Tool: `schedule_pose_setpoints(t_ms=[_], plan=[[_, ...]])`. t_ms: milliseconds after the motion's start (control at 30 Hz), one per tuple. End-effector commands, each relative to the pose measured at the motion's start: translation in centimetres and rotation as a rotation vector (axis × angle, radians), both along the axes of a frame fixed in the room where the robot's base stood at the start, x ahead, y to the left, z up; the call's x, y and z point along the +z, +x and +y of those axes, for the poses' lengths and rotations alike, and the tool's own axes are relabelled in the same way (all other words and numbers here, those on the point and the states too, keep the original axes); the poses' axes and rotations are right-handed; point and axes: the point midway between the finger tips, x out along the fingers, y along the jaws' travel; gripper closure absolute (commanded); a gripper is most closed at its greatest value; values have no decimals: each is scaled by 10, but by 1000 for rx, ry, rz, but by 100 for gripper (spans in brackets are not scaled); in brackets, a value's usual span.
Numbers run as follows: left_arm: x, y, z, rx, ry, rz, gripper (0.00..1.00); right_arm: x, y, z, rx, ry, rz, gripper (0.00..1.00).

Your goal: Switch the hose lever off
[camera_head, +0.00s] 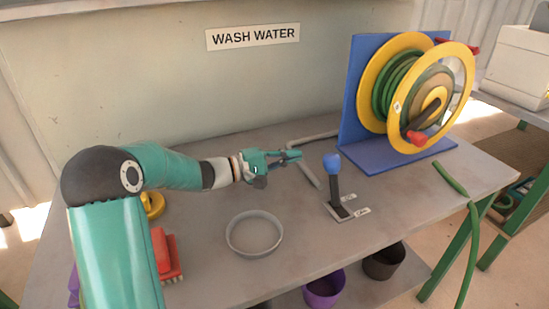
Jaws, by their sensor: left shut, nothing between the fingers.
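The hose lever (334,183) is a black stick with a blue knob, standing nearly upright on a small plate on the grey table. Two small labels lie beside its base; their words are too small to read. My left gripper (298,155) is shut and empty, to the left of the blue knob with a small gap between them in the picture. A green hose is wound on a yellow reel (408,92) with a blue stand at the right of the table. My right gripper does not show.
A red brush-like thing (167,254) and a yellow ring (153,205) lie near my left arm. A green hose end (450,178) lies at the right edge. Purple (324,290) and dark (384,263) pots stand below the table's front.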

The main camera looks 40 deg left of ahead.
Motion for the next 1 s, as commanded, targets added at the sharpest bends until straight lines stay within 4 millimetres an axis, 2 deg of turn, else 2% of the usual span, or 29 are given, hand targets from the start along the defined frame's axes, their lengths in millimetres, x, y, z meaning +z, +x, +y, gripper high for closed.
schedule_pose_setpoints(t_ms=[167, 300, 500, 800, 833, 1000], plan=[[1, 33, -17, -4, -1, 0, 100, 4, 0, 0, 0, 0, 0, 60], [5, 25, -38, -2, 0, 0, 100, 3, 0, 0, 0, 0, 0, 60], [7, 22, -52, -1, 0, 0, 100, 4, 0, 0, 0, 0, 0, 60], [8, 22, -53, 0, 0, 0, 100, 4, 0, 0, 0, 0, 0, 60], [7, 21, -43, 6, 2, -1, 100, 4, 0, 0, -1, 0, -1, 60], [8, 20, -51, 3, 9, -5, 100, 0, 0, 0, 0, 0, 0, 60]])
